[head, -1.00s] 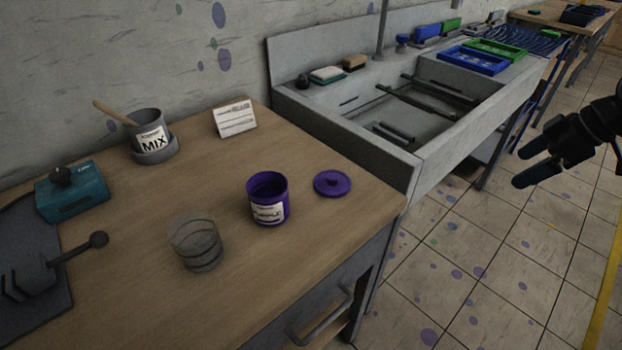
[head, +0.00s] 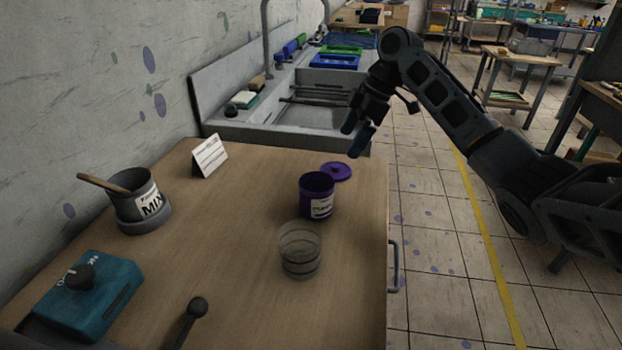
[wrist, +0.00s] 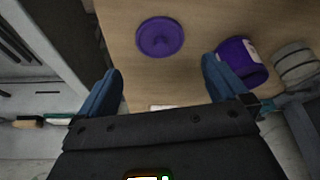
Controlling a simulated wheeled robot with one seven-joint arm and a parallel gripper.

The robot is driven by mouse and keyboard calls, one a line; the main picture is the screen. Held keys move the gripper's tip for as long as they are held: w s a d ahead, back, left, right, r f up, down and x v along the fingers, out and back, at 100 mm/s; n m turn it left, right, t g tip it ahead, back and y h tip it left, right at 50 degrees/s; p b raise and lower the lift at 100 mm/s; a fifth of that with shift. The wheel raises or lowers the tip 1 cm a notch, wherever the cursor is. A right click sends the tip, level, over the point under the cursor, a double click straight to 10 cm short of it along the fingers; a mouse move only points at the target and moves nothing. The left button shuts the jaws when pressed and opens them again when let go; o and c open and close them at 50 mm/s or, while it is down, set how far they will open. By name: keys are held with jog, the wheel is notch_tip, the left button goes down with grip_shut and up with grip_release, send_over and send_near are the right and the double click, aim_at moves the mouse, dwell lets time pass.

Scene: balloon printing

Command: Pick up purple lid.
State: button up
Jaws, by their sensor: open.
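The purple lid (head: 337,171) is a flat disc with a small knob. It lies on the wooden table just behind the open purple pot (head: 317,194), near the table's right edge. In the wrist view the lid (wrist: 160,37) lies beyond the fingertips, between their lines. My gripper (head: 354,138) is open and empty, above the far right corner of the table near the lid. In the wrist view its two blue fingers (wrist: 162,75) are spread apart, and the right fingertip is near the purple pot (wrist: 239,61).
A clear striped glass (head: 300,251) stands in front of the pot. A MIX cup (head: 137,205) with a wooden handle, a white card (head: 209,156) and a teal box (head: 88,297) are at the left. A grey sink (head: 280,135) adjoins the table's far end.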

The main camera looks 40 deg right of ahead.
aim_at(335, 165)
jog(key=x, duration=0.3)
jog(key=shift+a+f, duration=0.1)
jog(key=shift+a, duration=0.1)
jog(key=shift+p+x, duration=0.45)
jog(key=shift+x, duration=1.8)
jog(key=shift+d, duration=0.1)
jog(key=c, duration=0.8)
